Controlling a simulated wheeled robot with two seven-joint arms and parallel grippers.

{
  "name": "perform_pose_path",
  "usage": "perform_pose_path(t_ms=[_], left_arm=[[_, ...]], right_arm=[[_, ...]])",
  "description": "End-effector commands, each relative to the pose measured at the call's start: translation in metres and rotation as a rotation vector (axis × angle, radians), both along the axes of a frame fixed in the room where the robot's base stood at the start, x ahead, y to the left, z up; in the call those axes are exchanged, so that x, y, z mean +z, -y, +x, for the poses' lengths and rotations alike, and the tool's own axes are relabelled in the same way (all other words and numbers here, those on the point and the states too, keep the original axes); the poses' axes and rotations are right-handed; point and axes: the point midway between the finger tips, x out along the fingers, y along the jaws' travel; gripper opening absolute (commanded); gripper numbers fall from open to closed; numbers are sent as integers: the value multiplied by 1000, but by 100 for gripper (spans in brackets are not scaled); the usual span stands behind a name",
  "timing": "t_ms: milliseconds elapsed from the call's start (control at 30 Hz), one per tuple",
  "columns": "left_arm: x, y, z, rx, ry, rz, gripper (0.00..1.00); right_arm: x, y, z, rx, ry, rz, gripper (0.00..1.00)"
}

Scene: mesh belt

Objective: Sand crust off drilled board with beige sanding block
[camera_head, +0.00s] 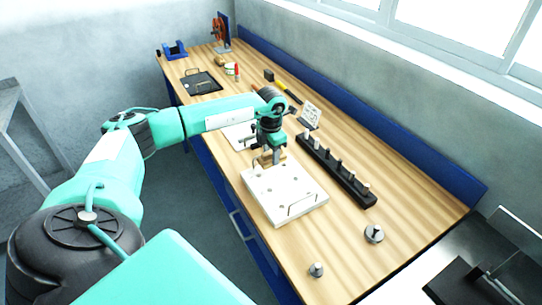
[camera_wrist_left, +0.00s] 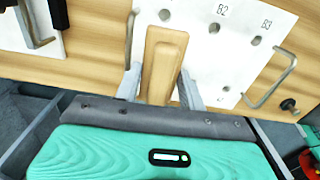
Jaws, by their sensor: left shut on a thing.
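The drilled board (camera_head: 291,206) is a white plate with several holes and a wire handle, lying on the wooden bench. In the left wrist view the board (camera_wrist_left: 231,62) shows printed labels such as B2 and B3. My left gripper (camera_head: 270,158) is shut on the beige sanding block (camera_wrist_left: 163,62), with one finger on each side of it. In the head view the block (camera_head: 272,158) is at the board's far edge. I cannot tell whether it touches the board. No crust can be made out. My right gripper is not in view.
A black rack with several pegs (camera_head: 342,177) stands right of the board. A metal weight (camera_head: 374,234) and a small metal cylinder (camera_head: 316,270) stand nearer. Another white plate (camera_head: 236,139) lies beyond, partly under my arm. A black tray (camera_head: 199,83) lies farther back. The near bench is mostly clear.

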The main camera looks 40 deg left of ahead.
Motion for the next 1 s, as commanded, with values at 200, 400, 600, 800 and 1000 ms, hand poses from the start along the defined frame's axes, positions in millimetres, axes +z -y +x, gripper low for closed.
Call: perform_pose_path(t_ms=[200, 400, 600, 800, 1000], left_arm=[[23, 0, 0, 0, 0, 0, 19], [23, 0, 0, 0, 0, 0, 19], [26, 0, 0, 0, 0, 0, 19], [43, 0, 0, 1, 1, 1, 19], [54, 0, 0, 0, 1, 0, 19]], right_arm=[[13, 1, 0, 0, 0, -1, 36], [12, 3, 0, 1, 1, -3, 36], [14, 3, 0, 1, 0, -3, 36], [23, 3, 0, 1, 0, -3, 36], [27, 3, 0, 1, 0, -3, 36]])
